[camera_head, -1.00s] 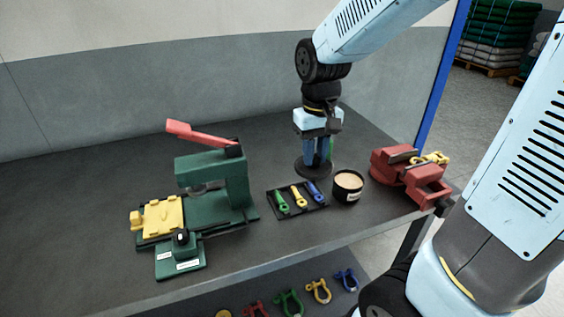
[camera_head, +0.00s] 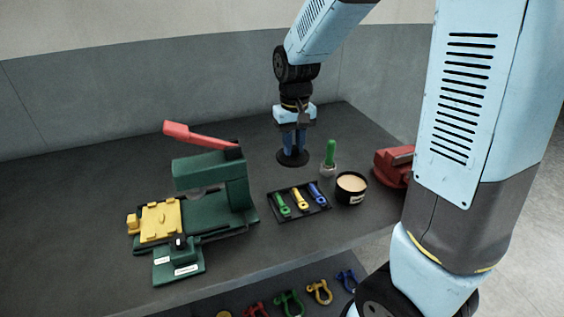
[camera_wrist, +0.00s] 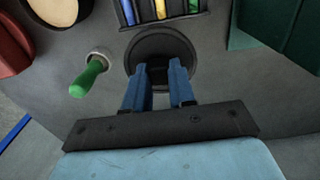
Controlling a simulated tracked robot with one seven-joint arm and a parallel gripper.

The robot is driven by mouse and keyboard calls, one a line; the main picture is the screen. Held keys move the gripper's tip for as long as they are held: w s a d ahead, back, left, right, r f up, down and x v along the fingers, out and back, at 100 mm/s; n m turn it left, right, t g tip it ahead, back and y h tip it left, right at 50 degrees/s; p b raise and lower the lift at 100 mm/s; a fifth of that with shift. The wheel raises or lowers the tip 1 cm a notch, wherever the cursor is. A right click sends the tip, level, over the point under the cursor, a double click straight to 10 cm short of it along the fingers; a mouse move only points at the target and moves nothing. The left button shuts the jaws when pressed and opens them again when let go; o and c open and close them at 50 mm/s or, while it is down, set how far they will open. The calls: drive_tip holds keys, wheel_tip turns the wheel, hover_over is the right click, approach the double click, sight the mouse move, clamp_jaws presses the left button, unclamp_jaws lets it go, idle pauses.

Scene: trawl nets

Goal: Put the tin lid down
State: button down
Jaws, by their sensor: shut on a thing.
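The tin lid (camera_head: 292,161) is a dark round disc, held roughly level at the back of the bench; it also shows in the wrist view (camera_wrist: 160,46). My gripper (camera_head: 293,150) points down and is shut on the middle of the lid, its blue fingers (camera_wrist: 158,72) hiding the part they grip. I cannot tell whether the lid touches the bench. The open black tin (camera_head: 351,198) with pale tan contents stands to the right and nearer the front.
A green-handled tool (camera_head: 330,151) stands upright in a small pale holder right of the lid. In front is a black tray (camera_head: 271,209) with green, yellow and blue pieces. A green press (camera_head: 226,192) stands left, a red vise (camera_head: 390,167) right. Bench behind the press is clear.

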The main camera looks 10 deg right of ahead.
drive_tip(key=w+f, duration=0.1)
drive_tip(key=f, duration=0.1)
drive_tip(key=w+a+f, duration=0.1)
drive_tip(key=w+f, duration=0.1)
drive_tip(key=w+a+f, duration=0.1)
drive_tip(key=w+f, duration=0.1)
drive_tip(key=shift+w+a+f, duration=0.1)
drive_tip(key=shift+w+f, duration=0.05)
drive_tip(key=shift+f, duration=1.55)
drive_tip(key=c, duration=0.9)
unclamp_jaws()
drive_tip(key=shift+f, duration=0.1)
drive_tip(key=shift+c, duration=0.2)
